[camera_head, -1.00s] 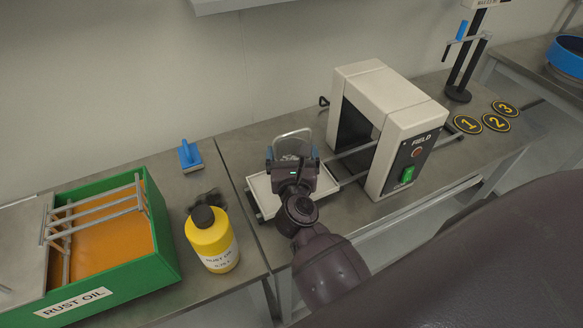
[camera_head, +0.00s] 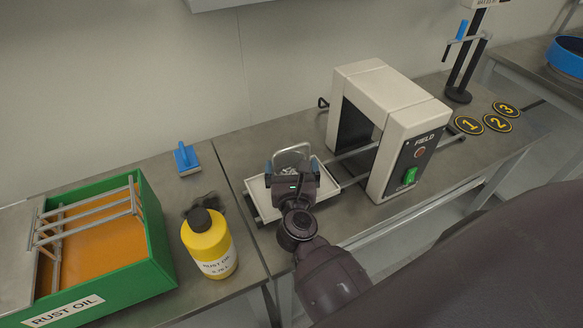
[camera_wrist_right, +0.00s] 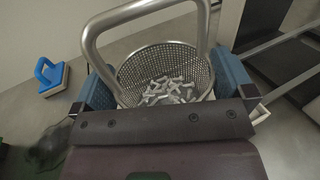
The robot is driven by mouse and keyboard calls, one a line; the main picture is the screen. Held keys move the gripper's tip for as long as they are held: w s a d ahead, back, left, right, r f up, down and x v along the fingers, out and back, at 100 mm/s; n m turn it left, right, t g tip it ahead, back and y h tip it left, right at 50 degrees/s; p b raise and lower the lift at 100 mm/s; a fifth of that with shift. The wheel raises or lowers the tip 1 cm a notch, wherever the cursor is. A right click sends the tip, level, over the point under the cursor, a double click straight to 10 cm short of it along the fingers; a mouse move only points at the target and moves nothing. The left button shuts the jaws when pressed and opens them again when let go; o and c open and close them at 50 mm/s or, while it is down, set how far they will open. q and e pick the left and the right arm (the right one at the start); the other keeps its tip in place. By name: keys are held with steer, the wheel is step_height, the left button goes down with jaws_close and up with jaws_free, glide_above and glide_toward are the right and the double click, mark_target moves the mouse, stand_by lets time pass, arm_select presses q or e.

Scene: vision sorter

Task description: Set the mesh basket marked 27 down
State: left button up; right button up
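The mesh basket (camera_head: 301,147) is a round metal basket with a tall arched handle and holds small grey metal parts. In the right wrist view the basket (camera_wrist_right: 140,68) sits between the blue finger pads of my right gripper (camera_wrist_right: 166,86), which hold it at its sides. In the head view my right gripper (camera_head: 292,168) and the basket are over a shallow white tray (camera_head: 331,182) left of the scanner-like arch. The basket's underside is hidden, so I cannot tell whether it touches the tray. No 27 mark shows. My left gripper is not in view.
A white arch labelled FIELD (camera_head: 386,105) stands right of the tray, with rails through it. A yellow rust oil bottle (camera_head: 207,245), a green bin (camera_head: 157,240) and a blue-handled block (camera_head: 187,160) are to the left. Numbered black discs (camera_head: 496,122) lie far right.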

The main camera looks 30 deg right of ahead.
steer(key=shift+r, duration=0.2)
steer(key=v, duration=0.7)
steer(key=shift+s+b, duration=0.25)
steer(key=shift+b, duration=0.2)
steer(key=shift+a+f, duration=0.1)
steer(key=shift+a, duration=0.05)
